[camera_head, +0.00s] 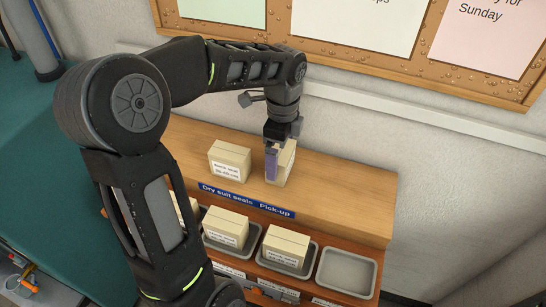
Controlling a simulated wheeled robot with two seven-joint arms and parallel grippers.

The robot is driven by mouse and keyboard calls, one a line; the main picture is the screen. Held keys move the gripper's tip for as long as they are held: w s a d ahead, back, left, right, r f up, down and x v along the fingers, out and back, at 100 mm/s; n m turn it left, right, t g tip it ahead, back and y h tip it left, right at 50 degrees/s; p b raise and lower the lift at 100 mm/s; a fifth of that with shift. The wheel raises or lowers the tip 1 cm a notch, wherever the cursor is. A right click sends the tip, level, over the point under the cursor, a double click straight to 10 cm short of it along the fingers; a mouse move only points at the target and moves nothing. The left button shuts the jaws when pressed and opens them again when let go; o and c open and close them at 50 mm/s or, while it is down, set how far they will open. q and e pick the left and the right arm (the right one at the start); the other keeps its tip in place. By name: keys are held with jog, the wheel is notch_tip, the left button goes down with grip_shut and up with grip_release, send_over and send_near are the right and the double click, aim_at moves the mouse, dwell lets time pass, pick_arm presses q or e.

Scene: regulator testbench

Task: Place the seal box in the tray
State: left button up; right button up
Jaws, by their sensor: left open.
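My left gripper (276,160) points down at a tan seal box (288,171) on the upper wooden shelf. It is open, with a finger in front of the box's left side; whether it touches the box I cannot tell. A second tan box (229,161) with a white label stands to the left on the same shelf. Below, on the lower ledge, grey trays hold labelled tan boxes, one box (226,228) in the middle and another (285,247) to its right. The rightmost grey tray (346,271) is empty. My right gripper does not show.
The shelf (350,205) is bare to the right of the boxes. A blue sign (246,201) reading "Dry suit seals Pick-up" runs along its front edge. A wall with a cork board (350,62) rises behind. A teal surface (45,190) lies at left, partly behind my left arm.

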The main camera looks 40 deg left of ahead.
pick_arm(q)
jog(key=shift+c, duration=0.2)
jog(key=c, duration=1.5)
jog(key=shift+o, duration=0.2)
notch_tip(320, 180, up, 10)
jog(key=shift+r, duration=0.1)
